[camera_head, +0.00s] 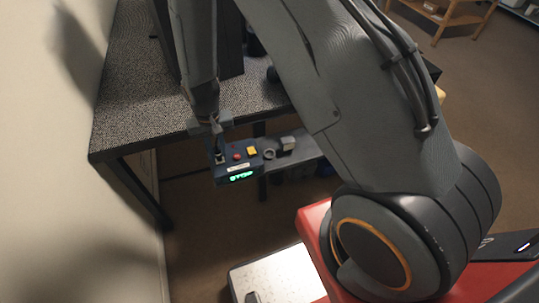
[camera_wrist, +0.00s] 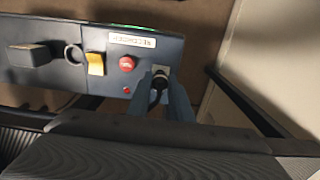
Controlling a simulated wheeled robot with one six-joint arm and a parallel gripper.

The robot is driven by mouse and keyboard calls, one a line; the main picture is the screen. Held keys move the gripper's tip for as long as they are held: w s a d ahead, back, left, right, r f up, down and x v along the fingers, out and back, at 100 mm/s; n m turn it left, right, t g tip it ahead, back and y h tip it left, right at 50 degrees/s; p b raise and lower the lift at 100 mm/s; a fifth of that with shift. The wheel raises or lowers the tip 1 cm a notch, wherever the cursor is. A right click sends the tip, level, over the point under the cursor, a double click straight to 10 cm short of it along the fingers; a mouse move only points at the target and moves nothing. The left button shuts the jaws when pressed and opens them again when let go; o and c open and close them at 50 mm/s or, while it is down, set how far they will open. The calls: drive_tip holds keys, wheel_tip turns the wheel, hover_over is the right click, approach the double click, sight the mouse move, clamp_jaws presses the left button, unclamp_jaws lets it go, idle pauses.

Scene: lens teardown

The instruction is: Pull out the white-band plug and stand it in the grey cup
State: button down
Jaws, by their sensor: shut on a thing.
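The dark blue control box (camera_head: 237,175) carries a red button, a yellow switch and a lit green display. My gripper (camera_head: 217,143) points down at the box's left end in the head view. In the wrist view my gripper (camera_wrist: 160,82) is shut on the white-band plug (camera_wrist: 161,70), of which a pale part and a dark part show between the fingers. The plug appears to be still at the panel; its depth is hidden. A round grey ring-like opening, likely the grey cup (camera_wrist: 73,53), sits beside the yellow switch; it also shows in the head view (camera_head: 269,154).
A grey block (camera_head: 288,143) stands beyond the ring on the same shelf. A red button (camera_wrist: 127,63) and yellow switch (camera_wrist: 95,64) lie between plug and ring. A speckled dark table (camera_head: 130,105) is behind, with a wall at the left.

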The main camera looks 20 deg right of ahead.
sight(218, 151)
drive_tip(key=shift+r+p, duration=1.6)
drive_tip(key=shift+r, duration=0.8)
drive_tip(key=shift+d, duration=0.1)
